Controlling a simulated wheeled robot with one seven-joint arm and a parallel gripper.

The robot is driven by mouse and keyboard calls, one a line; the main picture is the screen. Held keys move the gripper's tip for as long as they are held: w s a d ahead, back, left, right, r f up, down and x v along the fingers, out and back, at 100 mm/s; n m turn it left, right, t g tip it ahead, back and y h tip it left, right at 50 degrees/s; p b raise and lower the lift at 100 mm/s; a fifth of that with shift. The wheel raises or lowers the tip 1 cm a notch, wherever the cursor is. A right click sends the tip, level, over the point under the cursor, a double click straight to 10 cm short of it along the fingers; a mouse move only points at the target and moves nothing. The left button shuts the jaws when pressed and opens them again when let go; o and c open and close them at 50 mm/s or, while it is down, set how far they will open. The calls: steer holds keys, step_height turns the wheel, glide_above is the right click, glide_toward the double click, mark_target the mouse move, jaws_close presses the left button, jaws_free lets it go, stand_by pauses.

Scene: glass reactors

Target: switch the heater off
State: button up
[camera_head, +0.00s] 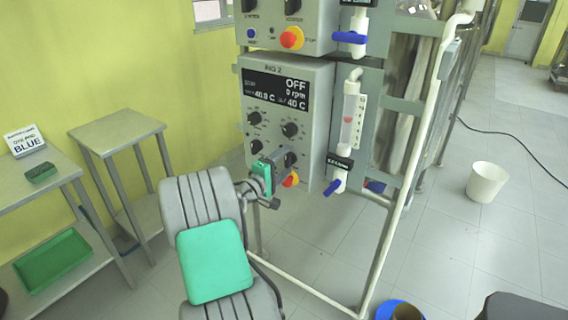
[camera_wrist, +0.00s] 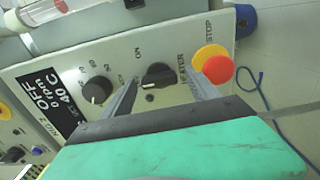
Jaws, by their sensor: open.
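The heater knob (camera_wrist: 158,75) is a black rotary knob on the grey RIG 2 control box (camera_head: 316,125). In the wrist view it sits between the fingers of my open gripper (camera_wrist: 165,80), with "HEATER" and "ON" printed near it. I cannot tell which way the knob points. In the head view my gripper (camera_head: 281,163) is at the lower right of the panel and partly hides the knob (camera_head: 291,158). The display (camera_head: 276,89) reads OFF, 0 rpm and about 40 C.
A red stop button on a yellow collar (camera_wrist: 217,68) is close beside the right finger. Another black knob (camera_wrist: 96,90) is left of the left finger. A blue-handled valve (camera_head: 336,185) hangs right of the box. A white bucket (camera_head: 486,182) stands on the floor.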

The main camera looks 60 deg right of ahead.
steer(key=w+a, duration=0.1)
steer(key=a, duration=0.6)
steer(key=shift+a, duration=0.35)
steer(key=shift+w, duration=0.1)
